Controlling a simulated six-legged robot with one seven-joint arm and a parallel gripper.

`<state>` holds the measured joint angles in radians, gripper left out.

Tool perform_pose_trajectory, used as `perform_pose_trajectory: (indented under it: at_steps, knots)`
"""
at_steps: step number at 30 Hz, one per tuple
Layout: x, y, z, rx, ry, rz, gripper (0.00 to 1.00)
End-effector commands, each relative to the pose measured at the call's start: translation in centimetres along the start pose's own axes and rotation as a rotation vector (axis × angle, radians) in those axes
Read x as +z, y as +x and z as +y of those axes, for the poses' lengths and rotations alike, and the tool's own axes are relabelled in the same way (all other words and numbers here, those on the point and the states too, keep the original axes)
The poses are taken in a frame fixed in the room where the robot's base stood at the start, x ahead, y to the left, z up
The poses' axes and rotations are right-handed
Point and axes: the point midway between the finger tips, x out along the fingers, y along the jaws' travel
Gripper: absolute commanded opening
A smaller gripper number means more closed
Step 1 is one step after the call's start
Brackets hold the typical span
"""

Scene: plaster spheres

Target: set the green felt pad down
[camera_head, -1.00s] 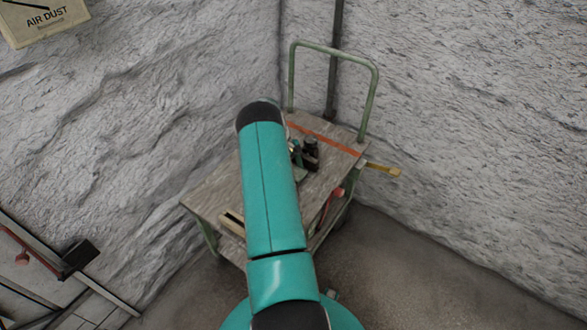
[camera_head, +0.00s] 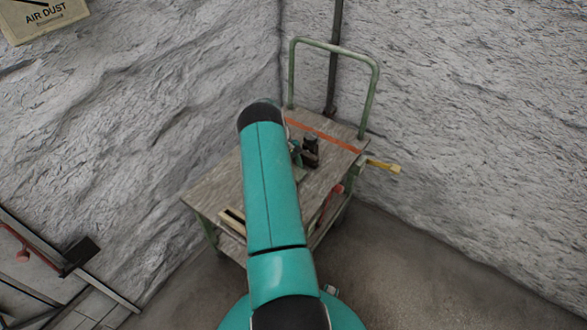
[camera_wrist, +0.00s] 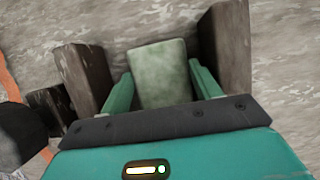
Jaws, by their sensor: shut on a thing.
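The green felt pad (camera_wrist: 158,76) is a pale, mottled green rectangle in the middle of the wrist view. My gripper (camera_wrist: 160,68) has one teal finger on each side of it and is shut on it. Its near edge is hidden behind the gripper's dark front bar. Whether the pad touches the surface below cannot be told. In the head view my arm covers most of the gripper, and the pad cannot be made out clearly there.
Brown blocks stand left (camera_wrist: 84,76) and right (camera_wrist: 228,45) of the pad, close to the fingers. A dark rounded thing (camera_wrist: 18,130) is at far left. The wooden-topped cart (camera_head: 212,195) has an orange stripe and a green handle (camera_head: 372,95). Rough walls meet behind it.

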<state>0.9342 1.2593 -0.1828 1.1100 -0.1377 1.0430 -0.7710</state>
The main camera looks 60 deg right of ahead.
Motion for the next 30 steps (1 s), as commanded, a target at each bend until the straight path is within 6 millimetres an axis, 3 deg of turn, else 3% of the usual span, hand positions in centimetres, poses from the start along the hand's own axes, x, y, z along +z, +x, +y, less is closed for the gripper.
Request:
perform_pose_trajectory:
  at_steps: [3, 4, 8, 30]
  knots:
    - [-0.09, 0.20, 0.01, 0.000, 0.000, 0.000, 0.41]
    - [-0.10, 0.21, 0.02, 0.000, 0.000, 0.001, 0.65]
    - [-0.10, 0.20, -0.01, 0.000, 0.000, 0.001, 0.88]
    - [-0.17, 0.35, -0.48, -0.010, -0.004, -0.004, 0.88]
